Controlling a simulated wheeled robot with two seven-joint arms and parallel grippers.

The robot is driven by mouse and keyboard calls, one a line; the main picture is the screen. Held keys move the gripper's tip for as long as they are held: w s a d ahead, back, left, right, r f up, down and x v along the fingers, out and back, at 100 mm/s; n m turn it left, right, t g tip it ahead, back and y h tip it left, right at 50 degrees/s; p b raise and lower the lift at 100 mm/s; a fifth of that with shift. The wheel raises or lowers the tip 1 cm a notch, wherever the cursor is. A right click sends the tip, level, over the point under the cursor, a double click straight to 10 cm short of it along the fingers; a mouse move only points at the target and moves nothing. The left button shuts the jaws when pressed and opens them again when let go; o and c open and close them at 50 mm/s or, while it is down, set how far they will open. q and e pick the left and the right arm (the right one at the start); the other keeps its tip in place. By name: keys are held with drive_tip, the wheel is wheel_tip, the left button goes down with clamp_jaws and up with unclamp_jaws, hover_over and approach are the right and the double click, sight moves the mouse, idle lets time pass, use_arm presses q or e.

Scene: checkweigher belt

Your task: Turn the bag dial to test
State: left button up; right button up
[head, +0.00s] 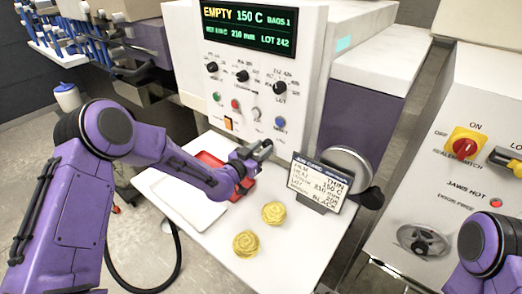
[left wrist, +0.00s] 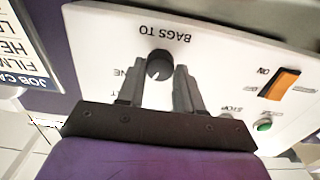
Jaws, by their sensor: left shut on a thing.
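The bag dial (left wrist: 158,64) is a round dark grey knob on the white panel. The left wrist view shows it upside down, with "BAGS TO" printed beside it. My left gripper (left wrist: 158,75) is shut on the dial, one finger on each side. The letters "NE" show left of it; other lettering is cut off by a finger. I cannot tell which mark the dial points to. In the head view my left gripper (head: 264,148) is at the panel's lower edge and hides the dial. Only part of my right arm shows at lower right; its gripper is out of view.
The panel carries an orange switch (head: 229,123), a grey knob (head: 256,113), a blue button (head: 279,122) and several black knobs above. A job card (head: 320,183) stands right of my gripper.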

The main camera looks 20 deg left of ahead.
use_arm(q)
drive_tip(key=n+b, duration=0.2)
drive_tip(key=n, duration=0.2)
drive_tip(key=shift+n, duration=0.4)
drive_tip(key=n+b, duration=0.1)
drive_tip(key=n, duration=0.2)
drive_tip(key=shift+a+b, duration=0.1)
drive_tip(key=shift+b, duration=0.3)
drive_tip(key=shift+n+b, duration=0.45)
drive_tip(key=shift+n, duration=1.25)
drive_tip(key=o, duration=1)
drive_tip(key=shift+o, duration=0.2)
